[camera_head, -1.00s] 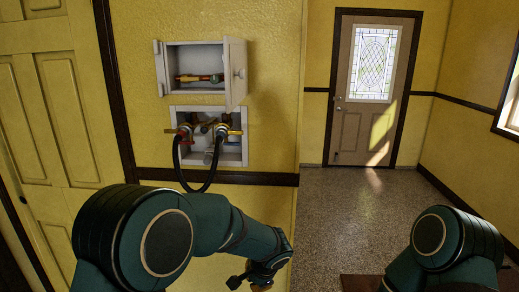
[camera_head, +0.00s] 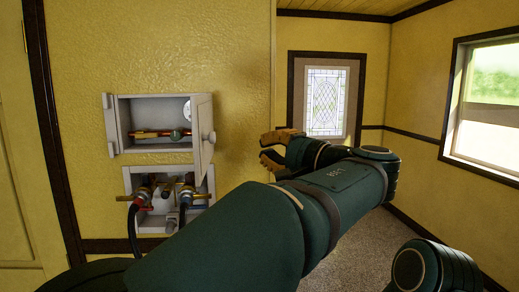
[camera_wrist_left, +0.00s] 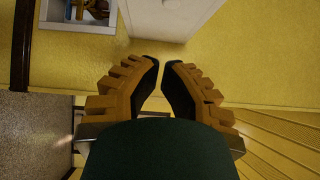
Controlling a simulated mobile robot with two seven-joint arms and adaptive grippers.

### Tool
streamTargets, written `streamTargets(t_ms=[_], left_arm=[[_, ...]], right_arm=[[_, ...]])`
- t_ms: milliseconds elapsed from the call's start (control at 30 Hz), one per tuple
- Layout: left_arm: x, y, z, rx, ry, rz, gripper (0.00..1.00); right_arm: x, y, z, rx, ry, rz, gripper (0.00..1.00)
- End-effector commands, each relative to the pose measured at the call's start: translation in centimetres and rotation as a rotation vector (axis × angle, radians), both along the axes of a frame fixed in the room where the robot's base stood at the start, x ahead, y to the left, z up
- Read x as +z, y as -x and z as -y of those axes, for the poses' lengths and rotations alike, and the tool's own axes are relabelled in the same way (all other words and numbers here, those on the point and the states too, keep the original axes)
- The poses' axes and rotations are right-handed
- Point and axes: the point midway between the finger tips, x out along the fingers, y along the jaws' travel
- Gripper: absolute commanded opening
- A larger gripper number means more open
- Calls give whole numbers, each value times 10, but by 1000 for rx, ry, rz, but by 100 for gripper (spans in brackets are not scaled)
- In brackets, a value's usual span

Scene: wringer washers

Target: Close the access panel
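The access panel (camera_head: 202,142) is a white door with a round knob. It is hinged on the right side of the upper wall box (camera_head: 123,120) and stands open, swung out from the wall. My left gripper (camera_head: 262,151) is right of the panel, apart from it, with its fingers pointing left. In the left wrist view its two fingers (camera_wrist_left: 161,64) are partly open with a small gap and nothing between them. The white panel (camera_wrist_left: 172,14) shows just beyond the fingertips. My right gripper is not in view.
A lower wall box (camera_head: 150,225) holds valves and dark hoses below the upper box. A pipe with coloured valves (camera_head: 160,134) lies inside the upper box. A door with a glass pane (camera_head: 325,102) and a window (camera_head: 488,105) are farther off.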

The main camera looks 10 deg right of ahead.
Motion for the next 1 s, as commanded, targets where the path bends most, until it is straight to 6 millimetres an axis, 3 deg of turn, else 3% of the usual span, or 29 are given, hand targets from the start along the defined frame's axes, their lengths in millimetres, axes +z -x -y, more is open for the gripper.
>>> streamTargets(t_ms=[333, 600, 1000], left_arm=[[2, -53, -45, 2, 1, -2, 0], [2, -53, -76, -1, 0, -2, 0], [2, -54, -81, -1, 0, -2, 0]], right_arm=[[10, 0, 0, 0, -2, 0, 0], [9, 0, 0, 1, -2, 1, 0], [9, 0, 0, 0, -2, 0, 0]])
